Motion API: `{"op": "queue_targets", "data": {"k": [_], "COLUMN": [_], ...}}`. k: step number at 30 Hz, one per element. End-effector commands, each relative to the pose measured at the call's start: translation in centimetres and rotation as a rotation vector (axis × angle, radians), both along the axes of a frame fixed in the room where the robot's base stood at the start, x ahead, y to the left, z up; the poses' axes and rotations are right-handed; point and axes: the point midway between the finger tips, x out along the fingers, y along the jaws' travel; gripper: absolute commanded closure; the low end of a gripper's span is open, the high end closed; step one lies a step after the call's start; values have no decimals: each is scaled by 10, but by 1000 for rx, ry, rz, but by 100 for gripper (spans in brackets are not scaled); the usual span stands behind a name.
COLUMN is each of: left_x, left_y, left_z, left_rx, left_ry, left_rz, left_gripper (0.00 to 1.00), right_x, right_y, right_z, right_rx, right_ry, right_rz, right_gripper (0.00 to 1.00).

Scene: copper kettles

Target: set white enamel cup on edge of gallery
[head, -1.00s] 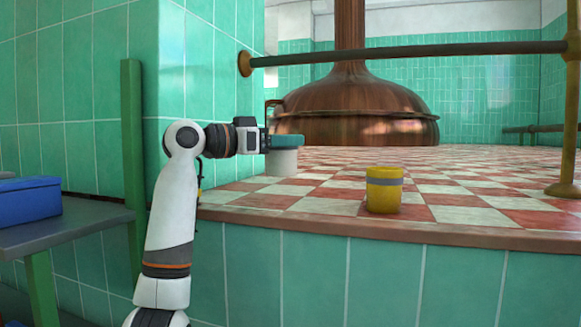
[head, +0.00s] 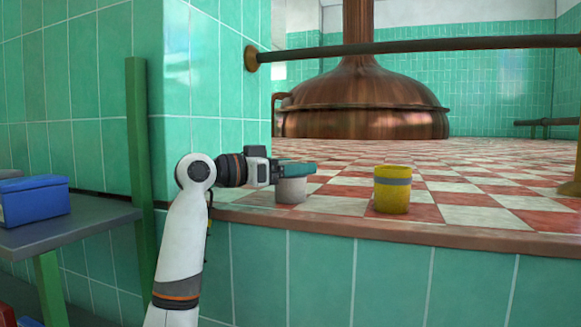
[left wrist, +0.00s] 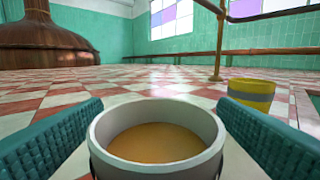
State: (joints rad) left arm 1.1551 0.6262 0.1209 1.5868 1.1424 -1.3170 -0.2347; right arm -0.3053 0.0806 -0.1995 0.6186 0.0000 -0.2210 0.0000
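The white enamel cup (head: 291,191) is upright at the tiled gallery's front edge (head: 340,228), near the corner of the green wall. Its base is at or just above the tiles; I cannot tell which. In the left wrist view the cup (left wrist: 98,150) shows an orange-brown inside. The fingers also flank the cup in the left wrist view (left wrist: 160,105). My right gripper is not in view.
A yellow cup with a grey band (head: 392,190) stands to the right on the gallery. A pipe rail (head: 420,46) crosses above, and a copper kettle (head: 365,105) stands behind. A blue box (head: 35,200) sits on a grey bench at left. Checkered floor around the cups is clear.

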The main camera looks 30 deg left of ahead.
Motion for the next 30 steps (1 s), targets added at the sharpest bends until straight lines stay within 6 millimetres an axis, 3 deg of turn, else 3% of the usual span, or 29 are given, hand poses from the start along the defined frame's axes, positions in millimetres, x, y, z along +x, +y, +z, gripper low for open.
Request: {"op": "queue_targets", "data": {"k": [11,21,30], "left_x": [-11,-73,-105], "left_y": [6,38,53], "left_z": [-2,-5,-1], "left_rx": [1,1,0], "left_ry": [-4,-4,0], "left_rz": [2,5,1], "left_gripper": [18,18,18], "right_x": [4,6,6], "right_y": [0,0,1], "right_z": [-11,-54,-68], "right_rx": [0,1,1], "right_ry": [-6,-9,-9], "right_rz": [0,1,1], "right_gripper": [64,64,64]}}
